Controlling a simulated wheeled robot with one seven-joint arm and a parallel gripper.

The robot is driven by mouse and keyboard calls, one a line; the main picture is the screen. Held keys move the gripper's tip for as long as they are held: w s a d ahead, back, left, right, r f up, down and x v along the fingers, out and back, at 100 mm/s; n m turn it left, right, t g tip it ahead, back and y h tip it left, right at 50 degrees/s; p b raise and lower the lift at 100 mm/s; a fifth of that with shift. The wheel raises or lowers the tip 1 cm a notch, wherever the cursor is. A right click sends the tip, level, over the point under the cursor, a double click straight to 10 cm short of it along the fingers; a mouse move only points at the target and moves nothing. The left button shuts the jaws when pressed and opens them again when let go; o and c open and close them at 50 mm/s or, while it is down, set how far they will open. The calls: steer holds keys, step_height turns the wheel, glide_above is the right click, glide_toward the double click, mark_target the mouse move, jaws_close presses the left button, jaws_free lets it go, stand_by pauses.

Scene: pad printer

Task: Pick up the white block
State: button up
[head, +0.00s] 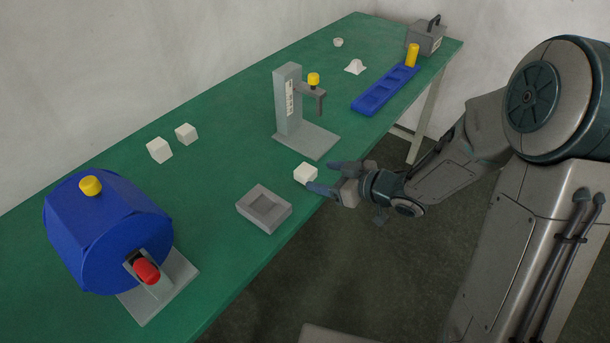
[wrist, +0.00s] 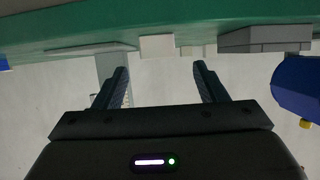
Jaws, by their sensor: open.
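A white block (head: 305,173) sits on the green table near its front edge, just left of my gripper (head: 331,177) in the head view. My gripper is open and empty, with its fingers pointing toward this block. In the wrist view, which looks upside down, the block (wrist: 157,46) lies ahead of and between the two fingertips (wrist: 160,72), apart from both. Two more white blocks, one (head: 159,150) and another (head: 186,133), stand farther back on the table near the wall.
A grey fixture tray (head: 283,211) lies left of the near block, and a grey stand (head: 288,100) rises behind it. A blue drum machine (head: 100,230) stands at left. A blue slotted tray (head: 362,104) lies farther right. The green table (head: 228,165) is bare between these.

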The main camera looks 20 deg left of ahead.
mark_target(313, 174)
steer(key=shift+f+b+x, duration=0.15)
steer(key=shift+b+x, duration=0.05)
steer(key=shift+x, duration=1.35)
steer(key=shift+f+b+x, duration=0.1)
steer(key=shift+b+x, duration=0.05)
steer(key=shift+x, duration=1.45)
steer(key=shift+d, duration=0.2)
steer(key=c, duration=1.1)
